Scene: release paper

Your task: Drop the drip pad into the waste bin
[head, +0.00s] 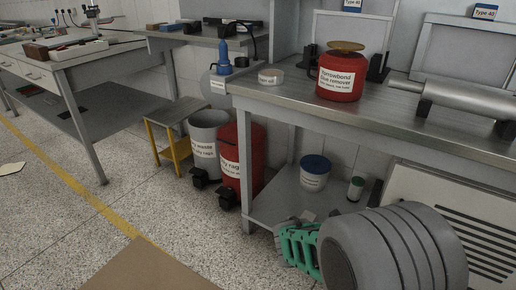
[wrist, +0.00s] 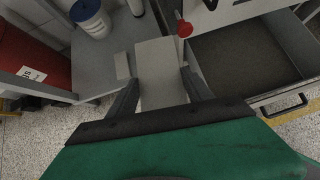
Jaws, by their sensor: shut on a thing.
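My gripper (head: 302,246), green with dark fingers, is low in front of the workbench's lower shelf; my grey arm hides part of it. In the wrist view my gripper (wrist: 160,92) is shut on a flat pale grey pad, the drip pad (wrist: 158,62), which sticks out beyond the fingers. A grey open-topped bin (head: 207,133) with a partly readable waste label, apparently the waste bin, stands on the floor left of the bench. A red bin (head: 255,150) labelled for rags stands just right of it, between the grey bin and my gripper. The grey bin's inside is hidden.
The workbench edge (head: 380,127) overhangs the lower shelf (head: 272,206), which holds a blue-lidded tub (head: 314,176) and a small jar (head: 355,189). A yellow-legged stool (head: 180,112) is left of the bins. An open drawer (wrist: 245,55) is at right.

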